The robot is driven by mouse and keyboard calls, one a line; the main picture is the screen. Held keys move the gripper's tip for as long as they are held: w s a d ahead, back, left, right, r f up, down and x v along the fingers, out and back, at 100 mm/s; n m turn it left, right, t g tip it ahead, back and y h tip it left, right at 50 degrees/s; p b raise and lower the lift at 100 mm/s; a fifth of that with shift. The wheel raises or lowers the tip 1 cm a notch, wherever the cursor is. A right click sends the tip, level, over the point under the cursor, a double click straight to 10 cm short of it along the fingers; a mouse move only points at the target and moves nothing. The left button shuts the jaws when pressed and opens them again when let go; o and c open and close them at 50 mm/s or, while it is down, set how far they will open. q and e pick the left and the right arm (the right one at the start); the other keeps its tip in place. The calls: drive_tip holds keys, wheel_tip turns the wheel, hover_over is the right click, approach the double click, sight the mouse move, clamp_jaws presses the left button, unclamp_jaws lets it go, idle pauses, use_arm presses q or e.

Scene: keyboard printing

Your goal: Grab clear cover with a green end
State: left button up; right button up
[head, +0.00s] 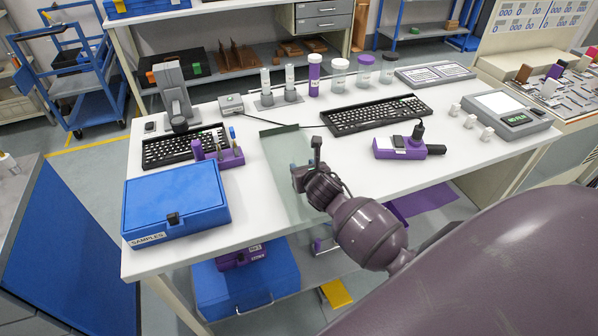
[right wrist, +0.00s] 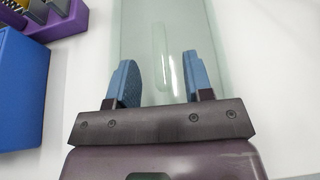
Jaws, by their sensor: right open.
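A clear, pale green-tinted cover (head: 280,165) lies flat on the white table in the middle of the head view, running from front to back, with a darker green line at its far end. My right gripper (head: 306,172) is over the cover's right side, toward its near part. In the right wrist view my right gripper (right wrist: 158,68) is open, its two blue fingers apart and empty, with the cover (right wrist: 150,30) stretching away beneath and beyond them. Whether the fingers touch it cannot be told. My left gripper is not in view.
A blue samples case (head: 175,200) and a purple holder (head: 228,157) stand left of the cover. A black keyboard (head: 375,114) and a purple device (head: 400,148) lie to the right. Jars (head: 314,75) and vials stand behind. White table (head: 345,175) is bare right of the gripper.

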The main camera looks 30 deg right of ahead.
drive_tip(key=shift+x, duration=1.2)
drive_tip(key=shift+c, duration=0.5)
clamp_jaws()
